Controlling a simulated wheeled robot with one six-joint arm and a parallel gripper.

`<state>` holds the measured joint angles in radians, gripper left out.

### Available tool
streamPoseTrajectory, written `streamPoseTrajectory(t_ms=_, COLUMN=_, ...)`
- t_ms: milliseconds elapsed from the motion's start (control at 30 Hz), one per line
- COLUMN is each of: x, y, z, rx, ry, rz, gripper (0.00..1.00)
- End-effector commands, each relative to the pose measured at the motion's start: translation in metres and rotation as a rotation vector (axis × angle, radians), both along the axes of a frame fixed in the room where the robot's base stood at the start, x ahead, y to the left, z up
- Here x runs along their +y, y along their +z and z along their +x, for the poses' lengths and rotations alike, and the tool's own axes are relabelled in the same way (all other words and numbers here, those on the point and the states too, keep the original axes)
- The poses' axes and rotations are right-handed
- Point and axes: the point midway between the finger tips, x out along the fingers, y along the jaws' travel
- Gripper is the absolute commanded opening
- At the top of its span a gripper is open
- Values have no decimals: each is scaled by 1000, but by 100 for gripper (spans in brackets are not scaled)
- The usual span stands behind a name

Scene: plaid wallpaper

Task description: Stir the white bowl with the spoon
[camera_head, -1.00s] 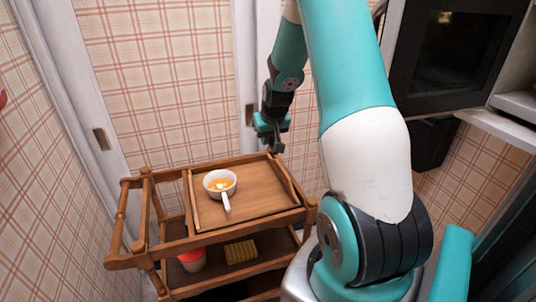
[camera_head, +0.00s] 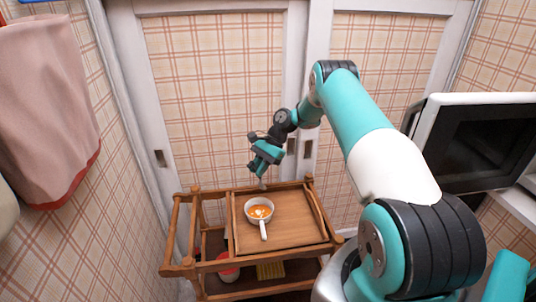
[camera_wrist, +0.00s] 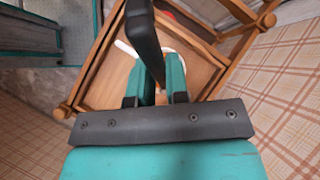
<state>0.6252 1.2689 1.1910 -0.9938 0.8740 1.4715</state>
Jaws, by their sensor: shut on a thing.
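The white bowl (camera_head: 251,219) stands on the cart's wooden top with its white handle toward me. It holds orange liquid with a white pattern. My gripper (camera_head: 264,160) hangs above and just behind the bowl in the head view, apart from it. In the wrist view my gripper (camera_wrist: 160,78) is shut on a dark, long piece, apparently the spoon's handle (camera_wrist: 145,38). A small pale end below the jaws in the head view seems to be the spoon's lower part. Part of the white bowl shows behind the fingers in the wrist view, largely hidden.
The wooden cart (camera_head: 300,238) has raised rails and posts around its top. A red and white container (camera_head: 228,271) and a yellow item (camera_head: 270,270) sit on its lower shelf. A microwave (camera_head: 480,150) is at right, a pink towel (camera_head: 45,105) at left. White-framed doors stand behind.

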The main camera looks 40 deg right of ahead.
Motion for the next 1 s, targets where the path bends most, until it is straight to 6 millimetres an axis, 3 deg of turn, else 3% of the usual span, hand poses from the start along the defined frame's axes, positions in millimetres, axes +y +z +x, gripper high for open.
streamPoseTrajectory(t_ms=67, x=5, y=7, z=-5, rx=5, ry=-10, rz=55, gripper=0)
streamPoseTrajectory(t_ms=433, x=14, y=-4, z=-10, rx=5, ry=-14, rz=106, gripper=0)
streamPoseTrajectory(t_ms=1000, x=33, y=-43, z=-20, rx=6, ry=-12, rz=104, gripper=0)
